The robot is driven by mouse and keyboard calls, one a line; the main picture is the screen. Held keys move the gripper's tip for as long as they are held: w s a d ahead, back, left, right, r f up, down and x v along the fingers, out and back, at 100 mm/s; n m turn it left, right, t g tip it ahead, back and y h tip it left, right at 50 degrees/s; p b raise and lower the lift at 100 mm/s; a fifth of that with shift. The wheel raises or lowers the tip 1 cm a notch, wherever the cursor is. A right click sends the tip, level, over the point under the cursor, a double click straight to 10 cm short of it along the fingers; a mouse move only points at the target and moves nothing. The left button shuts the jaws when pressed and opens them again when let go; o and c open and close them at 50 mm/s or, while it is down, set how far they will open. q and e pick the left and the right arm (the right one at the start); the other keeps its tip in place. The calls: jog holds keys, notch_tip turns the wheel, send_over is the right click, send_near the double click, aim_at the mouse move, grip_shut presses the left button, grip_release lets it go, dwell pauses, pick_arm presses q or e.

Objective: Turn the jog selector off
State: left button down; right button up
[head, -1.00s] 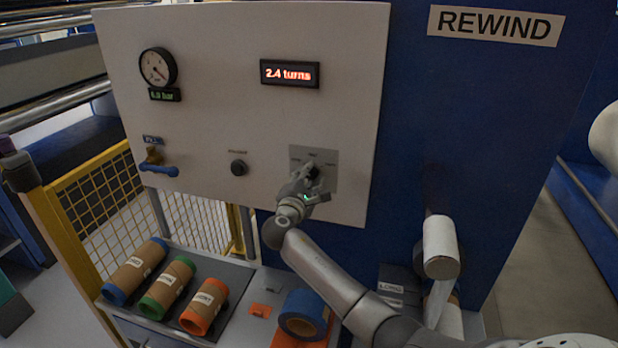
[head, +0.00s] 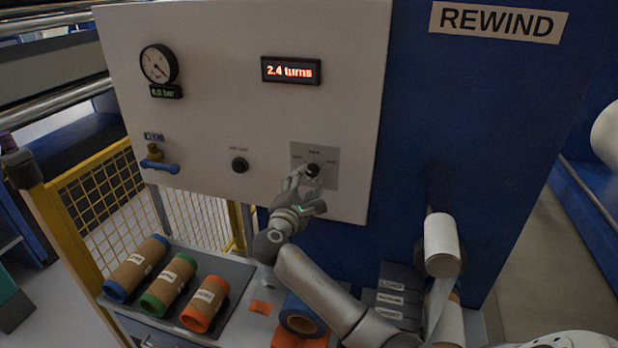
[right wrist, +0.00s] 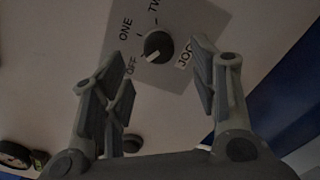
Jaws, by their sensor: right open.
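The jog selector is a black knob (head: 313,170) on a grey plate (head: 328,178) low on the right of the white panel. In the right wrist view, the knob (right wrist: 158,46) has a white mark on its lower-left side, toward the OFF label (right wrist: 131,65); I cannot tell whether it lines up exactly. ONE, TWO and JOG are printed around it. My right gripper (head: 306,184) is open just below and in front of the knob. In the right wrist view its fingers (right wrist: 158,85) are apart and empty, with the knob beyond them. My left gripper is not in view.
The panel also carries a gauge (head: 158,64), a "2.4 turns" display (head: 290,70), a black button (head: 239,165) and a blue-handled valve (head: 160,167). Several cardboard cores lie on a tray below. A white roll (head: 441,240) sticks out to the right of my arm.

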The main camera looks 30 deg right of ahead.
jog(key=v, duration=0.7)
jog(key=shift+f, duration=0.1)
